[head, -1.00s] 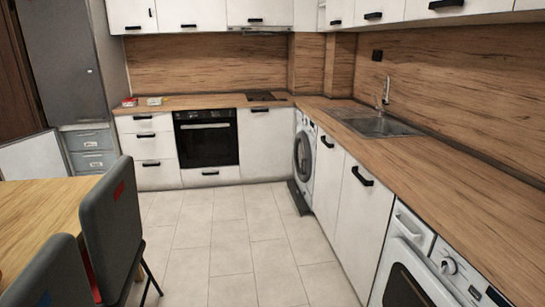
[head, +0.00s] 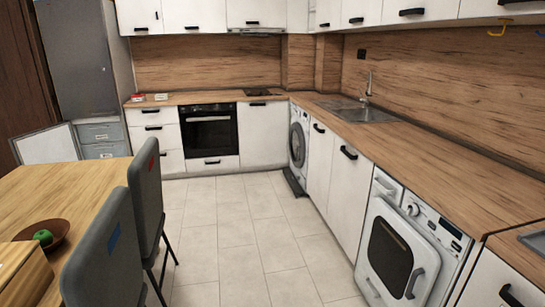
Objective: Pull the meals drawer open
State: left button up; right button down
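Two grey drawers sit one above the other in the open lower part of the tall grey fridge (head: 85,70) at the left: an upper drawer (head: 100,133) and a lower drawer (head: 105,150). Both look pushed in. Any labels are too small to read, so I cannot tell which is the meals drawer. The fridge's lower door (head: 47,146) stands swung open to the left. Another stack of white drawers (head: 152,117) is left of the oven, also closed. Neither of my grippers is in view.
A wooden table (head: 60,195) with a brown bowl (head: 58,238) and green apple (head: 43,236) fills the lower left. Two grey chairs (head: 147,195) (head: 105,260) stand along its right side. Tiled floor (head: 235,215) is clear between chairs and right-hand counter (head: 420,150).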

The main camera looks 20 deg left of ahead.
aim_at(104, 137)
jog(key=k+j, duration=0.2)
jog(key=k, duration=0.25)
jog(key=k+j, duration=0.15)
jog(key=k, duration=0.3)
jog(key=k+j+z, duration=0.1)
jog(key=k+j, duration=0.5)
jog(key=k, duration=0.2)
jog(key=k+j, duration=0.6)
jog(key=j, duration=0.2)
jog(key=k+j, duration=0.15)
jog(key=j, duration=0.25)
jog(key=k+j, duration=0.15)
jog(key=j, duration=0.2)
jog(key=k+j, duration=0.15)
jog(key=j, duration=0.25)
jog(key=k+j, duration=0.15)
jog(key=j, duration=0.2)
jog(key=k+j+z, duration=0.1)
jog(key=j, duration=0.3)
jog(key=k+j, duration=0.1)
jog(key=j, duration=0.2)
jog(key=k+j, duration=0.15)
jog(key=j, duration=0.2)
jog(key=k+j, duration=0.1)
jog(key=j, duration=0.2)
jog(key=j+z, duration=0.1)
jog(key=j, duration=1.9)
